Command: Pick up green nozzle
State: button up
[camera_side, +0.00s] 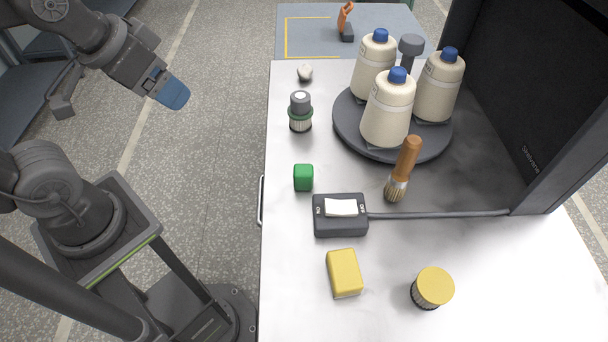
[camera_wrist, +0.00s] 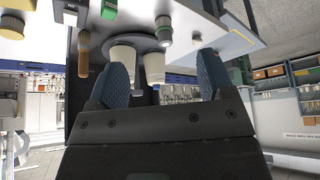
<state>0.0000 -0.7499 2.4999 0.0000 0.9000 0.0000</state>
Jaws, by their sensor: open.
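A small bright green block (camera_side: 303,177) stands on the steel table left of centre. Behind it, near the left edge, stands an upright grey-topped piece with a green ring (camera_side: 300,112) and a striped base. I cannot tell for sure which of these is the green nozzle. In the wrist view the green block (camera_wrist: 109,9) is at the top edge and the ringed piece (camera_wrist: 164,30) is at upper centre. My gripper (camera_side: 172,93) hangs over the floor left of the table, well apart from both. In the wrist view its blue fingers (camera_wrist: 163,64) are spread and empty.
A turntable (camera_side: 345,128) holds several cream bottles (camera_side: 388,110) at the back. A brush (camera_side: 403,170) stands in front of it, near a black switch box (camera_side: 340,228) with a cable. A yellow block (camera_side: 344,272) and a yellow-topped piece (camera_side: 432,288) are at the front.

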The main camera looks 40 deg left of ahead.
jog(key=shift+w, duration=0.1)
jog(key=shift+c, duration=0.2)
jog(key=n+g, duration=0.6)
jog(key=n, duration=0.2)
send_over(303, 169)
notch_tip(303, 169, down, 11)
notch_tip(303, 169, down, 14)
jog(key=shift+r, duration=0.25)
jog(key=shift+c, duration=0.4)
jog(key=c, duration=0.9)
